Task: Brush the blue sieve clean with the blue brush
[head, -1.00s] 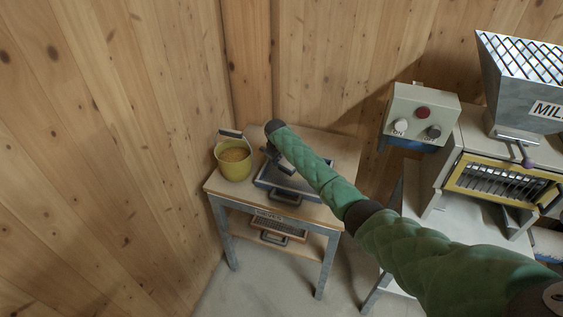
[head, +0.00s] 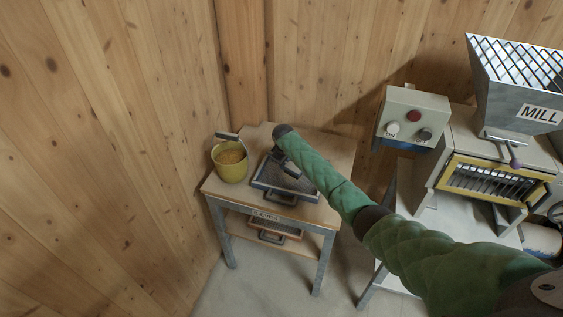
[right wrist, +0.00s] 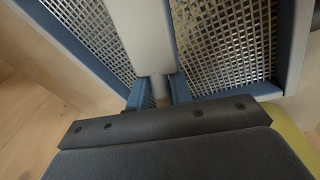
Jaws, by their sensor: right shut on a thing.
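The sieve (head: 268,187), a shallow blue-grey framed tray with a dark front handle, lies on the small wooden table. In the right wrist view its blue frame (right wrist: 285,50) and metal mesh (right wrist: 190,75) are close ahead, with brownish residue on the right part of the mesh. My right gripper (head: 277,158) is over the sieve, pointing down, shut on the blue brush. The brush is mostly hidden. A pale bar (right wrist: 148,35) runs across the mesh in front of the fingers; I cannot tell whether it belongs to the brush. My left gripper is not in view.
A yellow bucket (head: 230,162) of grainy feed stands left of the sieve. A lower shelf holds another tray (head: 273,232). To the right are a control box (head: 411,117) and the mill (head: 518,85). Wooden walls close in behind and left.

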